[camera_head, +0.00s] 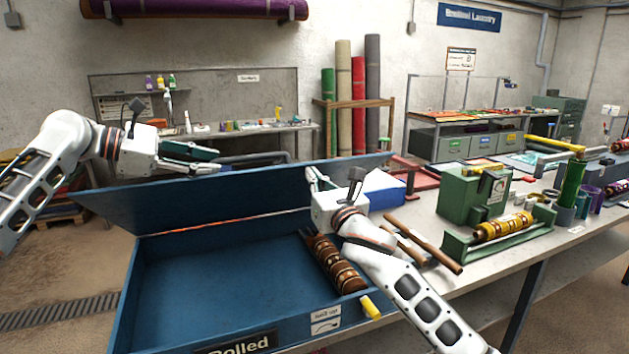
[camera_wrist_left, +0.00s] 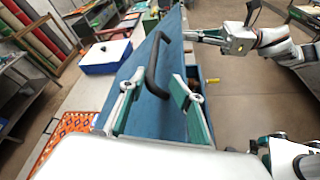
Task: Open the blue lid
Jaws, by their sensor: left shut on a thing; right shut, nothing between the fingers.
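The blue lid (camera_head: 240,198) stands tilted up at the back of the blue box (camera_head: 225,272), whose inside shows. The lid also shows in the left wrist view (camera_wrist_left: 172,62), with a black handle (camera_wrist_left: 152,72) on its face. My left gripper (camera_head: 212,160) is at the lid's upper edge, left of the middle; its green-padded fingers lie on either side of the lid panel in the left wrist view (camera_wrist_left: 158,105). The exact contact is partly hidden. My right gripper (camera_head: 316,180) is shut and empty near the lid's right part, in front of it.
A brown ribbed roll (camera_head: 335,264) lies at the box's right side, beside my right arm. A workbench at right carries a green machine (camera_head: 474,196), a yellow roller (camera_head: 503,227), brown rods (camera_head: 432,242) and a blue-white box (camera_head: 385,188). Open floor lies left of the box.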

